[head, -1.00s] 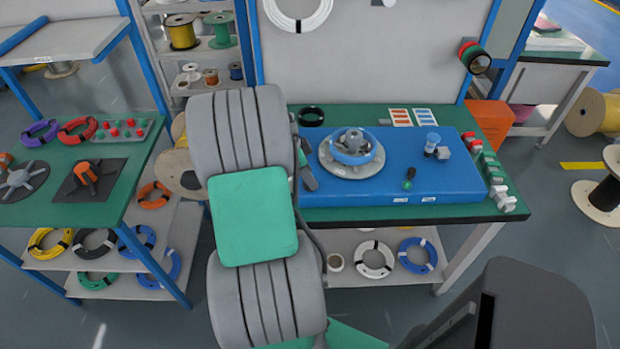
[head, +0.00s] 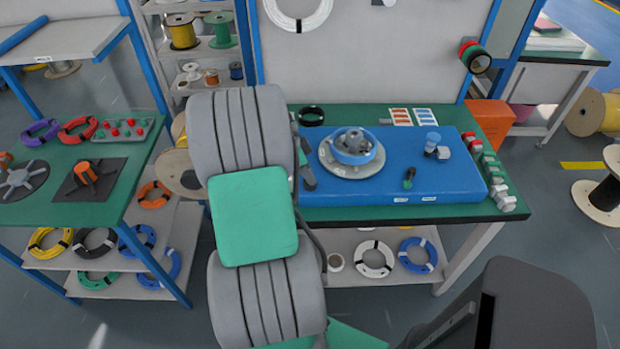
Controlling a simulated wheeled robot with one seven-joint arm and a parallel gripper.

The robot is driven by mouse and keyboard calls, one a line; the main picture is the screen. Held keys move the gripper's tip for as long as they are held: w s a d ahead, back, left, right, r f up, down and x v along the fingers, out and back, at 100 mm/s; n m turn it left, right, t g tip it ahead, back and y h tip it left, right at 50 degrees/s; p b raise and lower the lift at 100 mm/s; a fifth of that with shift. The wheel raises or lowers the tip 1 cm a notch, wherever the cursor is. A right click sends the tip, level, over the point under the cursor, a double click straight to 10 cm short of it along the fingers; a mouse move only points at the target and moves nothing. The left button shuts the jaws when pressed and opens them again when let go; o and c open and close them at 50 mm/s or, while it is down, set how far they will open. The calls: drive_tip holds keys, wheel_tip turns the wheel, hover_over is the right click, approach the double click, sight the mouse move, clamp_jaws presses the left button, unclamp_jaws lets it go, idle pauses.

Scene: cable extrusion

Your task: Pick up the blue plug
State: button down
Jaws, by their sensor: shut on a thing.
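My gripper (head: 308,178) shows only in part, as dark grey pieces just right of my large grey and green arm, at the left end of the blue block. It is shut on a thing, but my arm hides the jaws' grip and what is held. No loose blue plug can be made out clearly. A small blue cylinder (head: 432,139) stands upright on the blue block (head: 440,180), beside a small grey piece. I cannot tell whether it is a plug.
A grey turntable with a blue ring (head: 352,158) and a small dark green handle (head: 409,178) sit on the block. Red, green and white pieces (head: 478,155) line the right edge of the green table (head: 380,214). A left bench (head: 110,165) holds cable coils.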

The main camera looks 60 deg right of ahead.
drive_tip(key=shift+r, duration=0.35)
wheel_tip(320, 180, up, 2)
drive_tip(key=shift+r+b, duration=0.15)
drive_tip(key=shift+b, duration=0.25)
drive_tip(key=s+a+r+b, duration=0.1)
drive_tip(key=s+a+r, duration=0.6)
drive_tip(key=a+r, duration=0.3)
drive_tip(key=shift+s+a, duration=0.4)
drive_tip(key=shift+a, duration=0.5)
